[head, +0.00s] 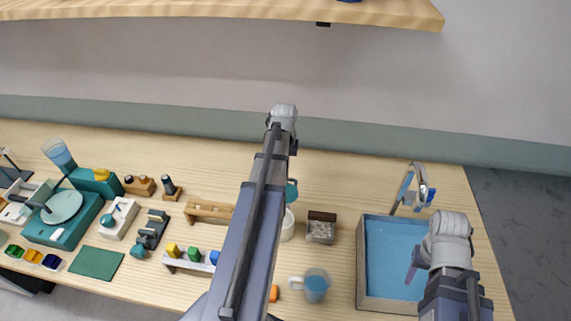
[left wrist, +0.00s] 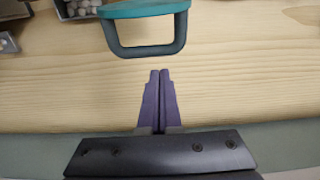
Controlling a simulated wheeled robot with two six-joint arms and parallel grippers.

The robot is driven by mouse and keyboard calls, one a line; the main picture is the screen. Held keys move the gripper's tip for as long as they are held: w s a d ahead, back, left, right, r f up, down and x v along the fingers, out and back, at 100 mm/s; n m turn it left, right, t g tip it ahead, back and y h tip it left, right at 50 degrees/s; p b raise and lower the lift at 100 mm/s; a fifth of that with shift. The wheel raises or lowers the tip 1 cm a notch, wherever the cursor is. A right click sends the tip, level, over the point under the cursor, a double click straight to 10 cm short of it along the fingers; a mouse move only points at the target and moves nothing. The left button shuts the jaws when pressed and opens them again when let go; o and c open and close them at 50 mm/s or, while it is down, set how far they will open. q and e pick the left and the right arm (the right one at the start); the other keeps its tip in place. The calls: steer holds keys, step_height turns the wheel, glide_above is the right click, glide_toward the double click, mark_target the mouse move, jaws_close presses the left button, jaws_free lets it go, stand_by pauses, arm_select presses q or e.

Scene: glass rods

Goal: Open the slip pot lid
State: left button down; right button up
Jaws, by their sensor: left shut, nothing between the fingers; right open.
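The slip pot (head: 287,228) is white and stands mid-table, partly hidden behind my left arm. Its teal lid (head: 292,191) shows above and behind the pot's white body; I cannot tell its exact tilt. In the left wrist view, the teal lid (left wrist: 145,9) with its dark loop handle (left wrist: 146,51) is at the top. My left gripper (left wrist: 160,73) is shut and empty, its tips just short of the handle, with a small gap visible. In the head view my left arm hides its fingers. My right gripper (head: 411,272) is open over the blue tray.
The blue-floored tray (head: 361,270) is at right, with a metal-hooped object (head: 410,188) behind it. Wooden racks (head: 207,211) are left. Bare table lies behind the pot.

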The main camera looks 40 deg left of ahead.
arm_select(q)
steer(key=shift+s+d+r, duration=0.25)
steer(key=shift+s+d, duration=0.1)
steer(key=shift+s, duration=0.3)
steer(key=shift+s+d+r+t+y+p, duration=0.15)
steer(key=shift+s+d+r+t+p, duration=0.2)
steer(key=shift+s, duration=0.2)
steer(key=shift+s+d+r+t+y+p, duration=0.15)
steer(key=shift+s+d+r+t+p, duration=0.1)
steer(key=shift+s+r+p, duration=0.25)
steer(key=shift+f, duration=0.15)
steer(key=shift+w, duration=0.15)
